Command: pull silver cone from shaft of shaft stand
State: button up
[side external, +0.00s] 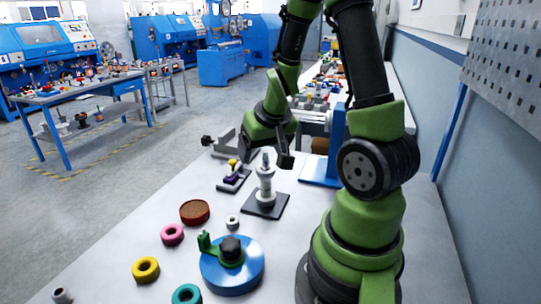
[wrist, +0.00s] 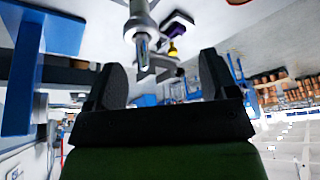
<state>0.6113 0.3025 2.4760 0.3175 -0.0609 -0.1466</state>
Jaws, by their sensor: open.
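The shaft stand has a dark square base (side external: 265,207) on the white table and an upright shaft with pale silver, stepped parts stacked on it. The silver cone (side external: 266,176) appears to be the upper part of this stack, though its outline is hard to separate. In the wrist view the silver cone (wrist: 139,24) and the shaft tip (wrist: 144,52) show at the top centre. My gripper (side external: 268,158) is close to the shaft's top, its dark fingers apart. In the wrist view my gripper (wrist: 162,80) is empty, with the shaft tip ahead of the gap, slightly left.
A small dark stand (side external: 234,180) with purple and yellow parts is left of the shaft stand. A grey vise (side external: 220,145) is behind. A blue disc (side external: 232,268) with a black knob and several coloured rings lie in front. A blue post (side external: 337,143) stands right.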

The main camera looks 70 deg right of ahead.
aim_at(267, 158)
jog(key=shift+s+d+f+g, duration=0.15)
jog(key=shift+s+d+f, duration=0.15)
jog(key=shift+d+f, duration=0.2)
jog(key=shift+s+d+f+g, duration=0.15)
jog(key=shift+s+d+f, duration=0.15)
jog(key=shift+f, duration=0.3)
jog(key=shift+d+f, duration=0.2)
jog(key=shift+f, duration=0.1)
jog(key=shift+x, duration=2.25)
jog(key=shift+w, duration=0.15)
jog(key=c, duration=1)
jog(key=shift+r, duration=0.1)
jog(key=shift+r, duration=1.75)
jog(key=o, duration=1)
